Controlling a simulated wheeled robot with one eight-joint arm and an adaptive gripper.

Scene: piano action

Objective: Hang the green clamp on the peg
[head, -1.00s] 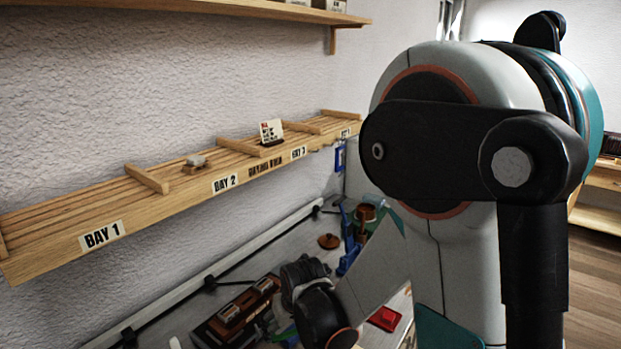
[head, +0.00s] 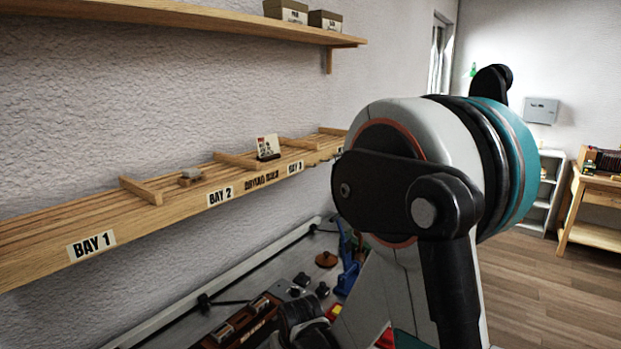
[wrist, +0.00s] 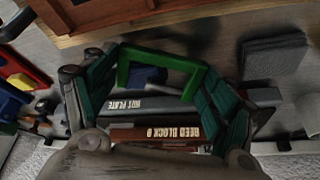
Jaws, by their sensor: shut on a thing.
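In the wrist view the green clamp (wrist: 165,58), a U-shaped frame, sits between the fingers of my gripper (wrist: 160,78). The teal fingers are shut on it, with its crossbar and both legs showing. In the head view my gripper is hidden behind my arm. I cannot make out the peg in either view; my arm covers the right end of the wooden rail (head: 150,213).
The rail carries bay labels, wooden dividers, and a small card (head: 267,147). In the wrist view, a wooden edge (wrist: 130,18) lies close beyond the clamp.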

